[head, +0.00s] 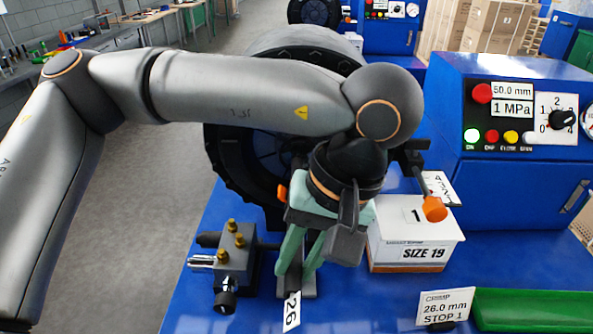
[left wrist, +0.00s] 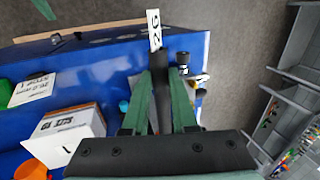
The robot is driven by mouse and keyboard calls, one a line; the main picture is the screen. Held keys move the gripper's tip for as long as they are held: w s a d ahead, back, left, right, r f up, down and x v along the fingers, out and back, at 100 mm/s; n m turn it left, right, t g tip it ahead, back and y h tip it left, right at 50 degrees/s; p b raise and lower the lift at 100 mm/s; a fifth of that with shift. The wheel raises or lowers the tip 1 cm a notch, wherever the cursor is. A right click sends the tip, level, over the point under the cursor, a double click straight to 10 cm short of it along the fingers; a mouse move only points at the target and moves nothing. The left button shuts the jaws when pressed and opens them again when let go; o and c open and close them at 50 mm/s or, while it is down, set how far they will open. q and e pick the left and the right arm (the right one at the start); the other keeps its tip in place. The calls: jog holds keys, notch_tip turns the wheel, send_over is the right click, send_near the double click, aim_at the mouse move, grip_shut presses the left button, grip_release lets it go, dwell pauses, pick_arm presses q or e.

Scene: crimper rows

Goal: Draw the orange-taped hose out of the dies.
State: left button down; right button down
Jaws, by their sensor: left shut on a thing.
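My left gripper (head: 298,272), with green fingers pointing down, is low over the blue bench in front of the black crimper ring (head: 222,150). It is shut on a dark tool-like piece (head: 293,283) with a white tag reading 26. The piece also shows between the fingers in the left wrist view (left wrist: 160,100), with the tag beyond the fingertips (left wrist: 160,75). My arm covers much of the ring, so its dies are hidden. No orange-taped hose can be made out; a small orange bit (head: 283,193) shows beside the gripper. My right gripper is not in view.
A black block with brass fittings (head: 236,258) stands left of the gripper. A white SIZE 19 box (head: 413,253) stands to its right, below an orange-knobbed lever (head: 434,209). A 26.0 mm card (head: 446,307), green tray (head: 530,308) and blue control cabinet (head: 500,190) lie farther right.

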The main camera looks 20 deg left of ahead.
pick_arm(q)
grip_release()
dwell(0.8)
jog(key=shift+r, duration=0.1)
jog(key=shift+p+v, duration=1)
jog(key=shift+v, duration=2.45)
